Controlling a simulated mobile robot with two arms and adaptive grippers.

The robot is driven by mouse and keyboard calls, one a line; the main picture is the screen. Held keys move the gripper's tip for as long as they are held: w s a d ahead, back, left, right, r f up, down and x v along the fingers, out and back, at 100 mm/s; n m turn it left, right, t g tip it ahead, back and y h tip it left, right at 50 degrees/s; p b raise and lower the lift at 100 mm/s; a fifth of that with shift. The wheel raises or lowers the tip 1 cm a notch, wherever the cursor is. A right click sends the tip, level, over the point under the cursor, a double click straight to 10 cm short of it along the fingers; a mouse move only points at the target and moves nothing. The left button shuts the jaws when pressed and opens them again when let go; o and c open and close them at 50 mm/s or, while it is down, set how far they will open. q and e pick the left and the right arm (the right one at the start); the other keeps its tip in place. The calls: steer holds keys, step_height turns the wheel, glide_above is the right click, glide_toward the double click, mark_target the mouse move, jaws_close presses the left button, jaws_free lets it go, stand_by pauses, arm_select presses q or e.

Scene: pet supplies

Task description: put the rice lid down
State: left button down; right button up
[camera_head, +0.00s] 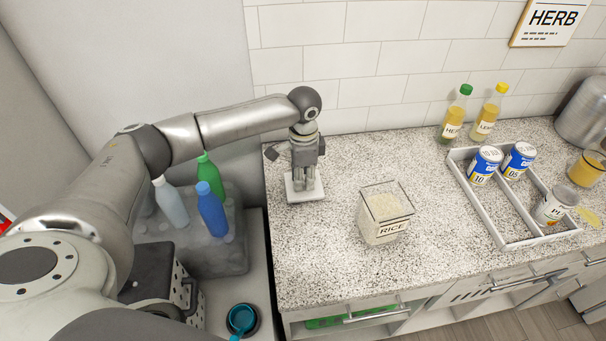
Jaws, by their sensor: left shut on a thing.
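The rice lid (304,194) is a pale, square, flat piece at the left end of the speckled counter. My left gripper (304,176) points down and is shut on it from above. The lid looks level and at or very near the counter top; I cannot tell whether it touches. The rice container (382,230), a clear square jar labelled RICE, stands open on the counter to the right of the lid, apart from it. My right gripper does not show.
A divided white tray (489,216) with several cans stands on the right. Two oil bottles (455,115) stand near the wall. Bottles in a grey rack (235,258) sit left of the counter. The counter (325,255) is clear between lid and jar.

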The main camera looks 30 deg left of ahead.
arm_select(q)
steer(key=shift+f, duration=0.25)
steer(key=shift+f, duration=0.1)
steer(key=c, duration=1.3)
jaws_free()
steer(key=shift+o, duration=0.2)
step_height(320, 180, up, 12)
steer(key=b, duration=0.2)
steer(key=shift+r+b, duration=0.2)
steer(key=shift+b, duration=0.15)
